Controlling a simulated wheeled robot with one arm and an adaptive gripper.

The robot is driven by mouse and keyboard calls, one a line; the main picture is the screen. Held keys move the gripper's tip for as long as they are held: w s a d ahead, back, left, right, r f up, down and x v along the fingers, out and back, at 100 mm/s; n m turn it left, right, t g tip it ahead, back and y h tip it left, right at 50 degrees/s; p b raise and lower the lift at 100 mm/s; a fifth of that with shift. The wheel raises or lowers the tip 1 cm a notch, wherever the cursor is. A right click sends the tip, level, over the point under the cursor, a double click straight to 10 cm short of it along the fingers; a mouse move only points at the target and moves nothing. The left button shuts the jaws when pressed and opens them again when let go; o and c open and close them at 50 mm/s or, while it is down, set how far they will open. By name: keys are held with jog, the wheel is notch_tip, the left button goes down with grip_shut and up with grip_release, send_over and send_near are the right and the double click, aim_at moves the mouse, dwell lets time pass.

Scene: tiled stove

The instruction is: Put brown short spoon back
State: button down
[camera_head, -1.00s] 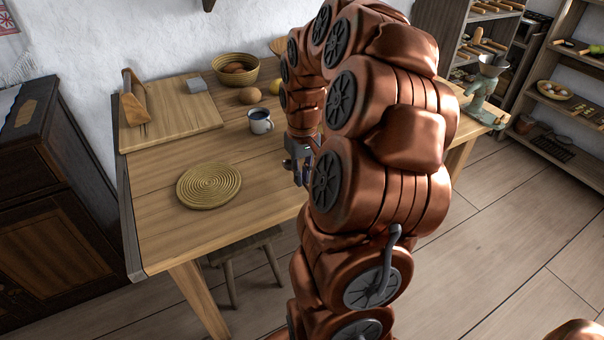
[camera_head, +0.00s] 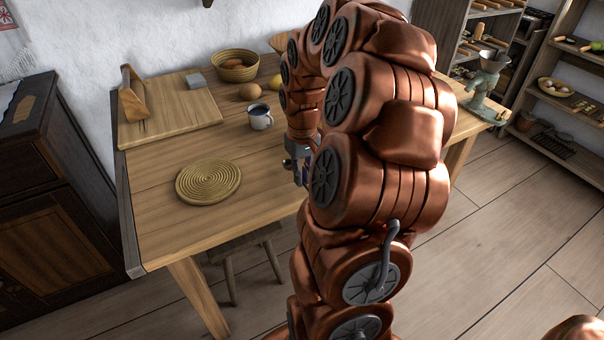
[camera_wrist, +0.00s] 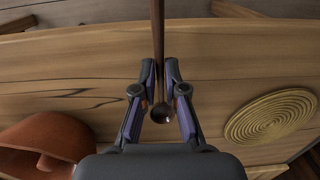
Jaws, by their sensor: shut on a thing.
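The brown spoon (camera_wrist: 158,38) is in the wrist view. Its dark round bowl lies between my fingers, and its thin handle runs away past the fingertips to the top edge of the picture. My gripper (camera_wrist: 160,70) is shut on the spoon and holds it over the wooden table. In the head view, my gripper (camera_head: 298,168) is at the table's near right part, beside my arm. The arm hides most of it, and the spoon cannot be made out there.
The wooden table (camera_head: 158,188) carries a round woven mat (camera_head: 208,183), a mug (camera_head: 260,117), a cutting board (camera_head: 185,108), an egg-like brown item (camera_head: 249,91) and a basket (camera_head: 236,68). A green grinder (camera_head: 484,83) stands at right. Shelves (camera_head: 560,75) stand far right. Bare tabletop lies around the mat.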

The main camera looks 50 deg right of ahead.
jog(key=shift+f+b, duration=0.35)
jog(key=shift+f, duration=0.4)
jog(key=c, duration=1.2)
grip_release()
jog(key=shift+o, duration=0.2)
jog(key=shift+r, duration=0.1)
notch_tip(320, 180, up, 12)
jog(key=shift+w+d, duration=0.15)
jog(key=shift+d, duration=0.05)
